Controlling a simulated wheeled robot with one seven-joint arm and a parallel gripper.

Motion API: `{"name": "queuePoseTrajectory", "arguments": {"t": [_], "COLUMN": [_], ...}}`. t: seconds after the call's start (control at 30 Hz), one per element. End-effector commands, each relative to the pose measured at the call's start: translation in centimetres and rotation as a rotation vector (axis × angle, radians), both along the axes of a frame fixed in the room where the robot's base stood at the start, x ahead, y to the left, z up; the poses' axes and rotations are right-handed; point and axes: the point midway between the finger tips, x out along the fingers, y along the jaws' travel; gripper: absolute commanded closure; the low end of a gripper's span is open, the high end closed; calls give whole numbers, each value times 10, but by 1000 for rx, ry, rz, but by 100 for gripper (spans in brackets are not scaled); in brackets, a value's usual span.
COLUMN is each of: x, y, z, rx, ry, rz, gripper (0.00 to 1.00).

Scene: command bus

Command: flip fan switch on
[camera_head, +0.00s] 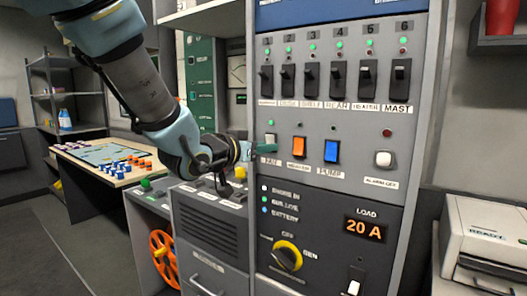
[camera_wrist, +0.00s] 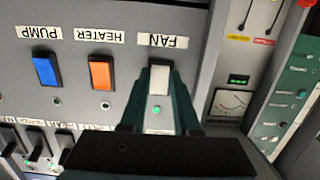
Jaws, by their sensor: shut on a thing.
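The white fan switch (camera_head: 271,139) is on the grey panel, at the left of the row of rocker switches. In the wrist view the fan switch (camera_wrist: 158,84) appears upside down beside its FAN label. A small light by it glows green. My gripper (camera_head: 262,148) reaches the panel from the left. In the wrist view the dark green fingers of my gripper (camera_wrist: 159,92) stand on either side of the switch, shut on it. In the head view the fingers hide part of the switch.
The orange heater switch (camera_head: 299,147) and blue pump switch (camera_head: 332,151) sit just right of the fan switch. A row of black breakers (camera_head: 337,77) is above. A rotary knob (camera_head: 287,256) and load display (camera_head: 365,229) are below.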

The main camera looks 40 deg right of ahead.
Motion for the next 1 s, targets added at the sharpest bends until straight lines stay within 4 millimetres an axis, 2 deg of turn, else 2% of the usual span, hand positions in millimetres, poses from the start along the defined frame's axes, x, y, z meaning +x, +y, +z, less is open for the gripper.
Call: {"name": "queuePoseTrajectory", "arguments": {"t": [0.07, 0.1, 0.33, 0.67, 0.77, 1.0], "x": [0, 0, 0, -1, -3, -14], "y": [0, 0, 0, 3, 12, 55], "z": [1, 0, 0, 0, 2, 7], "rx": [-1, -1, 0, 0, -2, -2], "ry": [0, 0, 0, 0, -1, -1], "rz": [0, 0, 0, 1, 1, 3], "gripper": [100, 68, 42, 40, 40, 40]}}
